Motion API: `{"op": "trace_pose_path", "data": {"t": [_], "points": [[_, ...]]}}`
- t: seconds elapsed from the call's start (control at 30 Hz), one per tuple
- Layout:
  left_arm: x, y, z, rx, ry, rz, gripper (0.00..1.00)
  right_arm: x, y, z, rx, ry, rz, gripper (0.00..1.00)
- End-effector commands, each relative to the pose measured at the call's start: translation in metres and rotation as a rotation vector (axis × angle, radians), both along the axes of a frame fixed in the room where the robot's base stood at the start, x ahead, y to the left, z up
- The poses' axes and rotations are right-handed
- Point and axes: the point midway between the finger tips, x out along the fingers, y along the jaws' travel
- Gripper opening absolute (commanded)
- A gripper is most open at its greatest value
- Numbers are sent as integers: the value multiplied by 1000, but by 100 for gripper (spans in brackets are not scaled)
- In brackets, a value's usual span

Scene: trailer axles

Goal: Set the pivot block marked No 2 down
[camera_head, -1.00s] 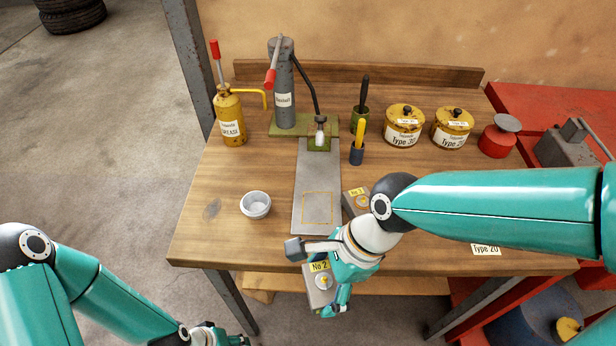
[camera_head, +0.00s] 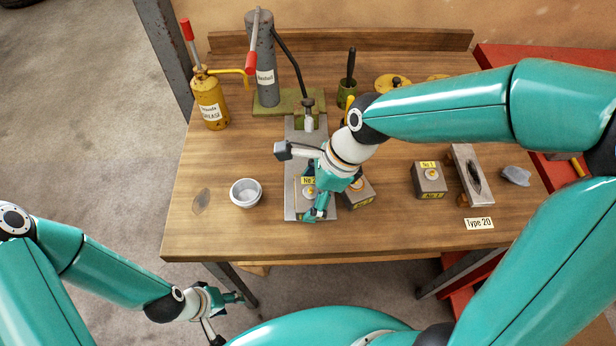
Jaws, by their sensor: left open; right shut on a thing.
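The pivot block marked No 2 (camera_head: 304,196) is in my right gripper (camera_head: 315,192), which is shut on it. The block is over the near end of the grey plate (camera_head: 297,152) on the bench, where a yellow outline showed earlier. My gripper covers part of the block, and I cannot tell whether its underside touches the plate. Another pivot block (camera_head: 357,196) is close to the right of it, partly behind my gripper. My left gripper (camera_head: 232,299) is open and empty, low in front of the bench's front edge.
A white bowl (camera_head: 246,193) stands left of the plate. A press (camera_head: 265,75) and a yellow grease can (camera_head: 210,102) are at the back left. My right arm hides part of the bench's back right.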

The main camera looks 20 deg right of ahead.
Motion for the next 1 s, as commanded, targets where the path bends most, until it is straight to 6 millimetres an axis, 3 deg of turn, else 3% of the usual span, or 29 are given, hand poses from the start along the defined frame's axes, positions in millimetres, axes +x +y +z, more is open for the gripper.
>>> {"op": "trace_pose_path", "data": {"t": [0.2,0.47,0.7,1.0], "points": [[0,0,9,0,0,0,48,34,-10,2,1,-2,-2,16],[0,0,13,0,0,0,48,49,-15,-1,1,2,-2,16],[0,0,16,0,0,0,48,48,-15,-32,0,1,-3,16],[0,0,15,0,0,0,48,48,-15,-34,1,-2,-2,16]]}}
